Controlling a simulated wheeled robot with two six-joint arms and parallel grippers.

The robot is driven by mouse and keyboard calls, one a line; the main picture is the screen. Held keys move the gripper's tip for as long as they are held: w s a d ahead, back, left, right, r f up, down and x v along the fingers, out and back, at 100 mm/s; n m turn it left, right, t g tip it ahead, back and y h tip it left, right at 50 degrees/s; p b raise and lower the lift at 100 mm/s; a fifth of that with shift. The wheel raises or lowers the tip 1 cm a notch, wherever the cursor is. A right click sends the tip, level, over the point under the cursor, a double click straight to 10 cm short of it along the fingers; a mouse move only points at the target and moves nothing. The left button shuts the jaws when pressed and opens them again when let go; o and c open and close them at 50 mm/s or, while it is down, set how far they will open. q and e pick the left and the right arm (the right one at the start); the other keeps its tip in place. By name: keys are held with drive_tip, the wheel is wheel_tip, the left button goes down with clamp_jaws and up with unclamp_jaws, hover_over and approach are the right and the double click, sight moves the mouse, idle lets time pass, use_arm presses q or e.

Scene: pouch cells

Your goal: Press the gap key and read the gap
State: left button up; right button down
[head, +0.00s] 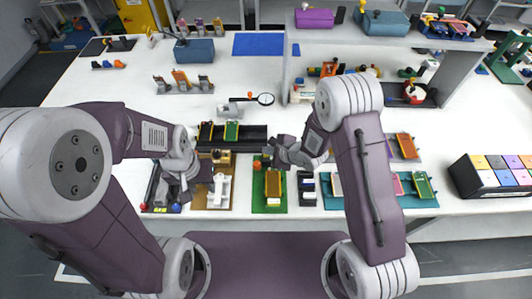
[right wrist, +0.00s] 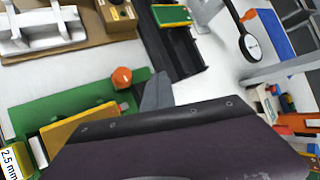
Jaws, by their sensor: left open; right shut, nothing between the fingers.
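A green base (head: 270,207) carries a yellow-orange block and a round orange knob (head: 257,165), perhaps the gap key. In the right wrist view the orange knob (right wrist: 122,78) sits near the green base's (right wrist: 60,103) upper right corner. A white label (right wrist: 11,165) at the lower left corner reads "2.5 mm", sideways and partly cut off. My right gripper (head: 270,152) is shut and empty just above and right of the knob; its grey fingertip (right wrist: 155,95) shows beside the knob, and I cannot tell if they touch. My left gripper (head: 203,181) is open over the brown board.
Left of the green base is a brown board (head: 228,205) with a white fixture (head: 221,187). A black rail (head: 258,134) with a green cell (head: 231,131) lies behind. A magnifier (head: 265,99) lies farther back. A teal mat (head: 405,202) with cells is to the right.

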drive_tip(key=shift+f, duration=0.2)
drive_tip(key=shift+r, duration=0.15)
drive_tip(key=shift+r+p, duration=0.8)
drive_tip(key=shift+p, duration=0.25)
wheel_tip(320, 180, up, 5)
drive_tip(key=p, duration=0.5)
drive_tip(key=shift+r+p, duration=0.15)
drive_tip(key=shift+p, duration=0.2)
